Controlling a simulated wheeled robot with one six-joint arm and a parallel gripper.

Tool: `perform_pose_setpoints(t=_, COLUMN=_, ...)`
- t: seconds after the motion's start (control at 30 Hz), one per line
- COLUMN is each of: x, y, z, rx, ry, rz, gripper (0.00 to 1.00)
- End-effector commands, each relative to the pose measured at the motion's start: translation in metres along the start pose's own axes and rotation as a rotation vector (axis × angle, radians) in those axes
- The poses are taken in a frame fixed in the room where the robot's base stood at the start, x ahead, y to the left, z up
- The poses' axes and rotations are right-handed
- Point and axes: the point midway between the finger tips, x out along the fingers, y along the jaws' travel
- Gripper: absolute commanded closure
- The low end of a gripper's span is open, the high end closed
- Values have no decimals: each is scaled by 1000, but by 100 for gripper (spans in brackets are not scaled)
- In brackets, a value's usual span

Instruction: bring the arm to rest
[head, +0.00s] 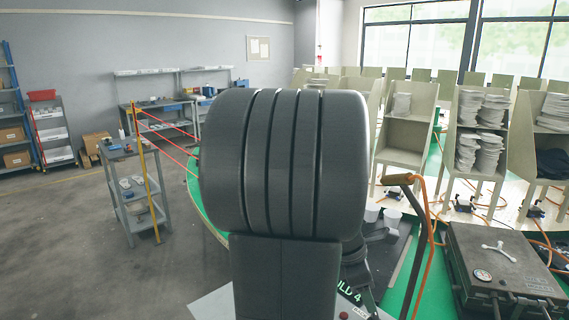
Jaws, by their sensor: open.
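A large dark grey ribbed part of my own arm fills the middle of the head view, close to the camera. My gripper does not show; the arm may hide it. The arm also covers much of the green-edged carousel table (214,222) behind it.
A grey press box (505,262) with a gauge stands at the lower right, beside a bent dark handle with an orange hose (425,225). Shelf stands (408,130) with stacked insoles line the right. A grey cart (133,190) stands left. Floor (60,250) at the left is clear.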

Motion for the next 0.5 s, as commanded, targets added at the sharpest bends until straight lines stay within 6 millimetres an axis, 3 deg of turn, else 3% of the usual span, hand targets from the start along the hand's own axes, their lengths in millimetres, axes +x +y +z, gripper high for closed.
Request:
perform_pose_setpoints(t=0.2, x=44, y=-1, z=0, rx=1, ry=1, rz=-6, gripper=44)
perform_pose_setpoints(t=0.5, x=76, y=0, z=0, rx=0, ry=1, rz=-1, gripper=44)
